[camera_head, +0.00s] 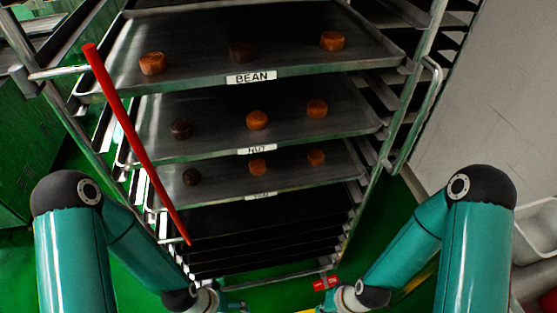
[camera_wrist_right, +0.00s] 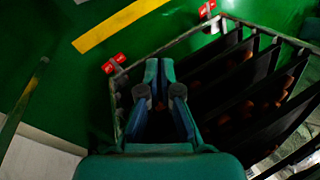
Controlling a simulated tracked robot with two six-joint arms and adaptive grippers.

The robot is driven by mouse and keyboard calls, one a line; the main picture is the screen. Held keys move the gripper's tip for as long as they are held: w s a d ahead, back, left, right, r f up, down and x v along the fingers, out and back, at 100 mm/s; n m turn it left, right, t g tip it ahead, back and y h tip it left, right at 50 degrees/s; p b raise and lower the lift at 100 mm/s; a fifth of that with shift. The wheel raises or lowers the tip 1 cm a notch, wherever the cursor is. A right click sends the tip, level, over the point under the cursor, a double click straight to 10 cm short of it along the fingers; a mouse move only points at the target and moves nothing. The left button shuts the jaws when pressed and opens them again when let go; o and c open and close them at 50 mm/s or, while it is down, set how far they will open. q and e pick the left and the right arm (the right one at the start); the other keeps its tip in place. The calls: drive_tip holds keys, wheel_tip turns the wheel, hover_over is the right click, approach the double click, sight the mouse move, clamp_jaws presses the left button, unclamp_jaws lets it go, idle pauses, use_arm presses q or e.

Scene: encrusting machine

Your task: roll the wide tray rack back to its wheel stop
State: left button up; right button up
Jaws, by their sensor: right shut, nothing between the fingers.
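The wide tray rack (camera_head: 408,108) stands in front of me in the head view, with metal posts and several levels of trays. A curved handle (camera_head: 432,100) is on its right post. My right gripper (camera_wrist_right: 158,62) is shut and empty, with its fingertips over or beside the rack's lower frame in the wrist view; contact cannot be told. My left gripper (camera_head: 236,304) is barely visible at the bottom edge, so its jaws cannot be read. Red blocks with white marks lie on the floor by the rack's base, a near one (camera_wrist_right: 114,63) and a far one (camera_wrist_right: 207,9).
Trays labelled BEAN (camera_head: 250,78) and below hold brown and orange round pieces. A red bar (camera_head: 135,140) slants across the rack's left front. A yellow floor stripe (camera_wrist_right: 118,24) runs beyond the red blocks. Green cabinets (camera_head: 25,150) stand left; a pale wall (camera_head: 495,100) is right.

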drive_tip(key=o, duration=0.7)
drive_tip(key=shift+c, duration=0.2)
drive_tip(key=w+a+r+t+y, duration=0.1)
drive_tip(key=w+r+t+y, duration=0.2)
drive_tip(key=w+r+t, duration=0.65)
drive_tip(key=w+d+r+n+t+y, duration=0.1)
drive_tip(key=w+d+r, duration=0.2)
drive_tip(key=w+r, duration=0.3)
drive_tip(key=w+d+r+t+y, duration=0.15)
drive_tip(key=w+r, duration=0.25)
drive_tip(key=r, duration=0.5)
drive_tip(key=s+d+r+n+t+h+p, duration=0.1)
drive_tip(key=s+d+r+n, duration=0.1)
drive_tip(key=s+d+r, duration=0.35)
drive_tip(key=s+d+r+n+t+h, duration=0.1)
drive_tip(key=s+d+r+n+t, duration=0.1)
drive_tip(key=d+r, duration=0.7)
drive_tip(key=s+d+r+n+t+h+p, duration=0.15)
drive_tip(key=s+d+r, duration=0.3)
drive_tip(key=r, duration=0.65)
drive_tip(key=p+x, duration=0.2)
drive_tip(key=x, duration=1.5)
drive_tip(key=shift+f+y, duration=0.4)
drive_tip(key=shift+f, duration=0.05)
